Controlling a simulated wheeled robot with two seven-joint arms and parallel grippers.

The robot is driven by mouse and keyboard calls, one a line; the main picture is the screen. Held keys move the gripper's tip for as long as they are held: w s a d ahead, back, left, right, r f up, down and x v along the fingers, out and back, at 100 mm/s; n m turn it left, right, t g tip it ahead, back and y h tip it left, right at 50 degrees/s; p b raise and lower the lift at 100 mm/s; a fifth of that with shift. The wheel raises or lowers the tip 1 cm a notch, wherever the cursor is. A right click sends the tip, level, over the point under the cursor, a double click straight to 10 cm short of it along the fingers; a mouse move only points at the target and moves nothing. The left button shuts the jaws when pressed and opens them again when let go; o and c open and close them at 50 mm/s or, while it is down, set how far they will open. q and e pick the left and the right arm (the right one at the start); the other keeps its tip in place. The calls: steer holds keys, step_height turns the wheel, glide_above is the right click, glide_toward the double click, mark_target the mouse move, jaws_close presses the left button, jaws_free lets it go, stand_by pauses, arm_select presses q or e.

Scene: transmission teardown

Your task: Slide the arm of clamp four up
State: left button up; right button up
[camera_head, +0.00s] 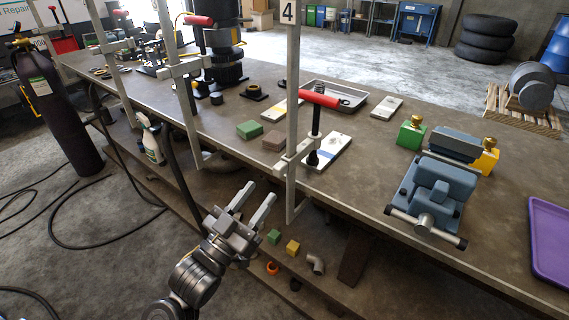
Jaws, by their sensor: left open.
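Clamp four (292,110) is a grey bar clamp with a "4" plate at its top, standing upright at the table's front edge. Its sliding arm (290,160) carries a red handle (319,98) on a dark screw and sits around tabletop height. The bar runs down below the table edge to a lower jaw. My left gripper (255,200) is open and empty, in front of the table and below its edge, to the left of the clamp's lower bar and apart from it. My right gripper is not in view.
Other clamps (180,70) stand to the left. A lower shelf holds small parts.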

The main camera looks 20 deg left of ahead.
mark_target(282, 163)
arm_select(q)
steer(key=p+x, duration=0.2)
steer(key=x, duration=0.7)
steer(key=shift+w+r+p, duration=0.1)
steer(key=shift+w+p, duration=0.1)
steer(key=shift+p, duration=0.1)
steer(key=shift+w+d+r, duration=0.2)
steer(key=shift+w+d, duration=0.1)
steer(key=shift+w, duration=0.35)
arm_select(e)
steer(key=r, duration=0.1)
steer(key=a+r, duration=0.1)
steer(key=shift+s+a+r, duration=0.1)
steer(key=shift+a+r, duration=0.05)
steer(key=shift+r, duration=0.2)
arm_select(q)
steer(key=shift+c, duration=0.3)
jaws_close()
